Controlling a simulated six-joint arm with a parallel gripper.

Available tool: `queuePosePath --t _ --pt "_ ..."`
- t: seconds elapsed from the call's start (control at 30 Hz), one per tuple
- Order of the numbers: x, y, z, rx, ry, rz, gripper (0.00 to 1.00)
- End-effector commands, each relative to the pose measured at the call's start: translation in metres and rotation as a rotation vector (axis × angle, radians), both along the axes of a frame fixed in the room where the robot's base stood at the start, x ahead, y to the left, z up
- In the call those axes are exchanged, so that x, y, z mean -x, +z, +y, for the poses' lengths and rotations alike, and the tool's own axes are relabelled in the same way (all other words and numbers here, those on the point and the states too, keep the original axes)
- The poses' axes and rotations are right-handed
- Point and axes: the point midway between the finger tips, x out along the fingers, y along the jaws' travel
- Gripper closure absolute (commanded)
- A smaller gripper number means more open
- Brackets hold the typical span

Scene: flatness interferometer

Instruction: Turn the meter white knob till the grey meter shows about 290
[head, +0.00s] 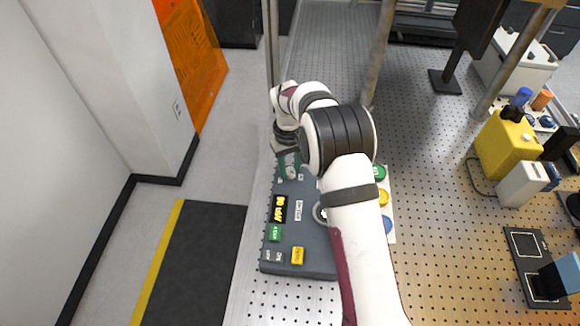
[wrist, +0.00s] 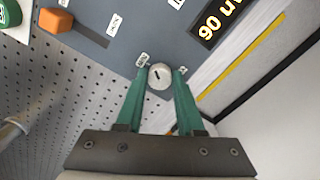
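The grey meter (head: 310,255) is a dark grey box lying on the perforated table. Its black display (head: 280,208) has yellow characters. In the wrist view the display (wrist: 217,20) is tilted and appears to read 90, with the unit partly cut off. The white knob (wrist: 160,76) is round with a dark mark on its face. My gripper (wrist: 161,74) has its green fingers on either side of the knob, with what looks like a narrow gap at each side. In the head view my gripper (head: 289,165) is over the meter's far end, and my arm hides the knob.
An orange button (head: 298,256) and a green button (head: 274,233) are on the meter's near end. A white panel with green, yellow and blue buttons (head: 384,197) is to its right. Posts (head: 381,50) stand behind. A yellow device (head: 508,145) is at far right.

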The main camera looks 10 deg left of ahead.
Motion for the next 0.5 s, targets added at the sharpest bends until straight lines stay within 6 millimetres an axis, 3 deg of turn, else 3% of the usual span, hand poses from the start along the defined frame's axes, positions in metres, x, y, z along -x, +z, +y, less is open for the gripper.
queuePosePath --t 0.03,0.17,0.5 --pt "0.0 0.0001 0.0001 0.0 0.0 0.0 0.78" --pt "0.0001 0.0002 0.0001 0.0 0.0 0.0 1.0" --pt "0.0 0.0004 0.0001 0.0 -0.029 0.0 1.0"
